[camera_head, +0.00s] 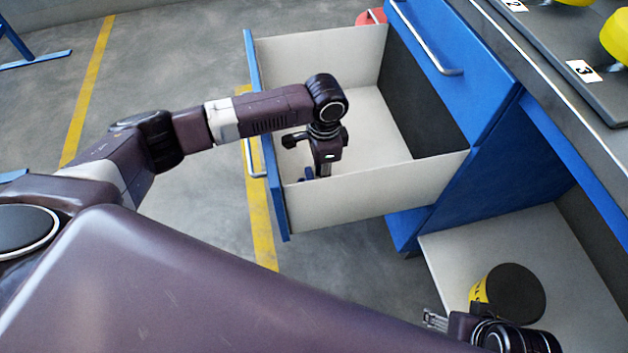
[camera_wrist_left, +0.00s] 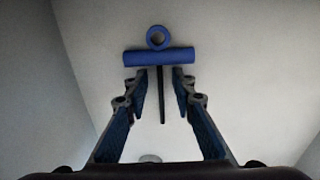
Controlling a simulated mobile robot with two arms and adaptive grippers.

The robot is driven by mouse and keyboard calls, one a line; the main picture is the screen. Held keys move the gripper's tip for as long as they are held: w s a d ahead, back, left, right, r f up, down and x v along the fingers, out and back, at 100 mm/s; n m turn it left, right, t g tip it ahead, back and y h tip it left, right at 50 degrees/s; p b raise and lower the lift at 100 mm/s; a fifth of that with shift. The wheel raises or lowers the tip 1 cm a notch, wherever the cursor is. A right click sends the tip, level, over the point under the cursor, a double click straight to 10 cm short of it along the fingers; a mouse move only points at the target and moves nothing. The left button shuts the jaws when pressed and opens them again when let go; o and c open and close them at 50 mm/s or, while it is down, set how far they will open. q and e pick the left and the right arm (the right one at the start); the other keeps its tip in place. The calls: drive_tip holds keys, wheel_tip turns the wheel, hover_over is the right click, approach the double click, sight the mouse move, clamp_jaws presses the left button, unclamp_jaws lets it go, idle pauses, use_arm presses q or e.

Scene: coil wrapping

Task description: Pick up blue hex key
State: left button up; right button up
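The blue hex key (camera_wrist_left: 158,57) lies on the pale floor of the open drawer (camera_head: 370,190). In the left wrist view it has a blue crossbar handle, a blue ring just beyond it and a thin dark shaft. My left gripper (camera_wrist_left: 160,80) is open and empty, pointing down into the drawer. Its fingers stand on either side of the shaft, just short of the handle, with gaps visible. In the head view my left gripper (camera_head: 321,170) is partly hidden by the drawer's near wall. My right gripper (camera_head: 435,320) is low at the right; its finger opening is unclear.
The drawer walls surround my left gripper. A blue cabinet (camera_head: 480,100) with a worktop stands at the right. A yellow and black canister (camera_head: 510,292) stands on a lower shelf (camera_head: 450,262) near my right gripper. A red object (camera_head: 370,17) shows behind the drawer.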

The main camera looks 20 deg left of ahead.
use_arm(q)
clamp_jaws()
drive_tip(key=shift+r, duration=0.15)
